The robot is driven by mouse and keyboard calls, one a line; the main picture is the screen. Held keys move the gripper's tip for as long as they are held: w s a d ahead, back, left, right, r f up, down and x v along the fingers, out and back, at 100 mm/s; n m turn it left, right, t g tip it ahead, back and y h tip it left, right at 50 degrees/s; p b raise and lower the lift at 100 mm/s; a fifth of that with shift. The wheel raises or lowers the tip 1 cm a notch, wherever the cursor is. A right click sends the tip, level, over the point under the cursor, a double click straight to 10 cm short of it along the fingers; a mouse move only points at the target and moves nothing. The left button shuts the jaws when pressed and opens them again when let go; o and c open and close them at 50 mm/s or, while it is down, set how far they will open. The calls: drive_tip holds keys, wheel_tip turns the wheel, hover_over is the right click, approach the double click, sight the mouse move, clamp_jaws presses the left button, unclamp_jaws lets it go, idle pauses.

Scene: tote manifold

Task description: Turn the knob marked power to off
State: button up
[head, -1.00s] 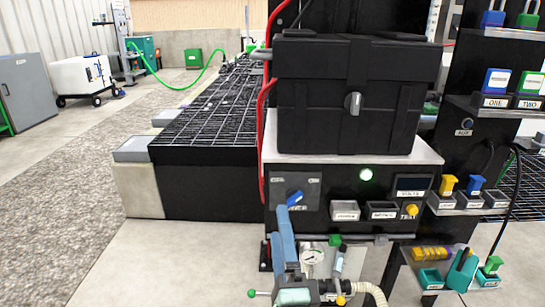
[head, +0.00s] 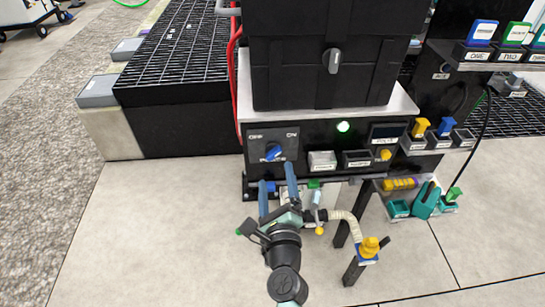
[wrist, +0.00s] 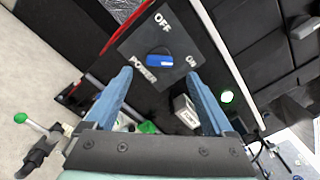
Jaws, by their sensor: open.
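The power knob (head: 273,153) is blue and sits on a dark panel (head: 262,143) marked OFF at left and ON at right, with POWER below. Its handle is slanted, its upper end toward ON. In the wrist view the blue knob (wrist: 158,61) lies between and just beyond my fingertips. My gripper (head: 276,176) is open, with two blue fingers pointing at the panel from just below and in front of the knob. The fingers (wrist: 160,75) hold nothing, and I see no contact with the knob.
A green lamp (head: 343,127) is lit right of the knob. White and black labelled blocks (head: 322,161) sit beside it. A black case (head: 325,55) stands on top. A hose (head: 348,225) and yellow fitting (head: 369,247) are below right.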

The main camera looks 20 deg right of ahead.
sight(273, 155)
drive_tip(key=b+x, duration=0.1)
drive_tip(key=x, duration=0.6)
drive_tip(key=shift+w, duration=0.1)
drive_tip(key=c, duration=1.4)
